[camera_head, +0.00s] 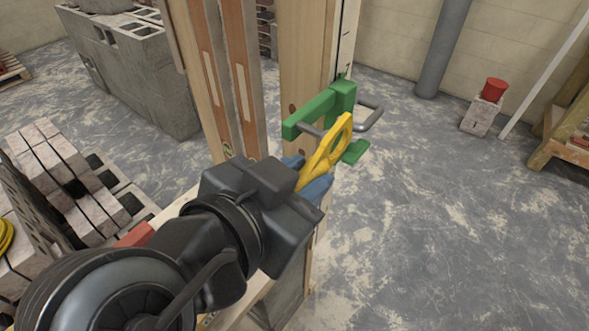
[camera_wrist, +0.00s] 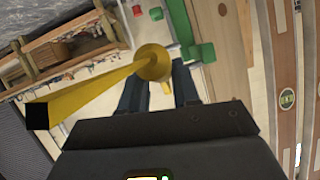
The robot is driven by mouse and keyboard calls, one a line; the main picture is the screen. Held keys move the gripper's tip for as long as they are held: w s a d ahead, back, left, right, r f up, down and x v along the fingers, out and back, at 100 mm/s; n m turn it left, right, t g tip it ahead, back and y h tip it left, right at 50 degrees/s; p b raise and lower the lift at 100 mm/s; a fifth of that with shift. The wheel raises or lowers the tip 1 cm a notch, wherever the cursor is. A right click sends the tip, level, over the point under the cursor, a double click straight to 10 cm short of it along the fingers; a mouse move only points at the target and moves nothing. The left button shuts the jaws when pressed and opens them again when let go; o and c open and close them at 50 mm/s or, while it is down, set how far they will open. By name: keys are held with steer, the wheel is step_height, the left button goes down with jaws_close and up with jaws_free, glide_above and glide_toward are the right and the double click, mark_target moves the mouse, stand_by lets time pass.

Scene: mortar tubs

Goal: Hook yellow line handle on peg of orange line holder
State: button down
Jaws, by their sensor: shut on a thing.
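The yellow line handle (camera_head: 325,153) is held between the blue fingers of my gripper (camera_head: 307,174) and points up and right, with a loop at its upper end. In the wrist view, the yellow handle (camera_wrist: 95,82) stretches left from between the fingers of my gripper (camera_wrist: 158,85). A green line holder (camera_head: 318,105) is fixed to the wooden post, with grey metal rods (camera_head: 371,113). Its green parts also show in the wrist view (camera_wrist: 203,52). The loop overlaps the holder's rods in the head view; I cannot tell whether it is around one. I see no orange holder.
The upright wooden post (camera_head: 306,55) stands right by my gripper. Concrete blocks (camera_head: 140,65) are stacked behind left, and bricks (camera_head: 65,175) lie at the left. A red tub (camera_head: 494,89) stands on a block at the far right. The floor (camera_head: 450,220) at right is clear.

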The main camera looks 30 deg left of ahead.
steer(key=shift+s+d, duration=0.15)
steer(key=shift+d, duration=2.1)
steer(key=w+d+f, duration=0.6)
steer(key=f, duration=0.3)
steer(key=w+d+f, duration=0.6)
steer(key=w+f, duration=0.1)
steer(key=f, duration=0.2)
steer(key=s+d+f, duration=0.2)
steer(key=d+f, duration=1.3)
steer(key=d, duration=0.4)
steer(key=shift+s+f, duration=0.15)
steer(key=shift+s, duration=0.05)
